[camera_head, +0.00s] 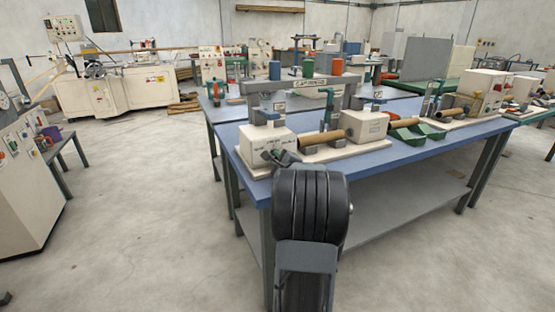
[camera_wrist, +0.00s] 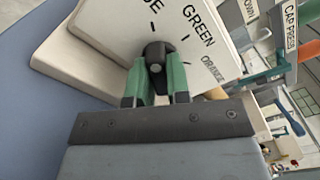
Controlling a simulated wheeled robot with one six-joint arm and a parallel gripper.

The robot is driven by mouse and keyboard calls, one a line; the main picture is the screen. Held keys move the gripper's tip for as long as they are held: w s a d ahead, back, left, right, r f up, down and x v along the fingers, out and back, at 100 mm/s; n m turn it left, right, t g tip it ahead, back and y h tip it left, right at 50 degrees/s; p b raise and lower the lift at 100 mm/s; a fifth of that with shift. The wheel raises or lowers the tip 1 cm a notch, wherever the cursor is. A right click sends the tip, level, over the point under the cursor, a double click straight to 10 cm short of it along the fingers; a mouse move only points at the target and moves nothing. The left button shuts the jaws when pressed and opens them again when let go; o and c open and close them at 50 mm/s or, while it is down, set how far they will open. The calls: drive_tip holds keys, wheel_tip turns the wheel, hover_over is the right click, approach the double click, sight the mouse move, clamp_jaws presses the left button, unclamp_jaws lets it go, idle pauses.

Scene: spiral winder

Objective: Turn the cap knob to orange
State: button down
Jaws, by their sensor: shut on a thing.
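The cap knob (camera_wrist: 157,55) is a dark round knob on the face of a white box, with a tick mark above it. Painted words GREEN and ORANGE, and a partly cut-off word ending in E, stand around it. My gripper (camera_wrist: 156,72) has two green fingers shut on the knob from either side. In the head view the white control box (camera_head: 266,145) stands at the near left end of the blue bench, and my arm hides much of the gripper (camera_head: 283,157) at its front. The knob's exact pointer direction is hard to tell.
The blue bench (camera_head: 395,157) carries a CAP PRESS sign (camera_head: 311,84), a second white box (camera_head: 365,124), a brown tube (camera_head: 322,139) and green trays (camera_head: 408,134). The floor left of the bench is clear.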

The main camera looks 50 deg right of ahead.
drive_tip(key=m+b, duration=0.1)
drive_tip(key=m, duration=0.4)
drive_tip(key=shift+m, duration=0.4)
drive_tip(key=m+p, duration=0.1)
drive_tip(key=m, duration=0.5)
drive_tip(key=m+p, duration=0.3)
drive_tip(key=m, duration=0.3)
drive_tip(key=shift+r+m, duration=0.1)
drive_tip(key=shift+m, duration=0.3)
drive_tip(key=m+p, duration=0.3)
drive_tip(key=m, duration=0.1)
drive_tip(key=shift+a+m, duration=0.1)
drive_tip(key=shift+m, duration=0.3)
drive_tip(key=shift+f+m+p, duration=0.2)
drive_tip(key=shift+m+p, duration=0.1)
drive_tip(key=shift+p, duration=0.05)
drive_tip(key=c, duration=1.1)
unclamp_jaws()
drive_tip(key=shift+r, duration=0.1)
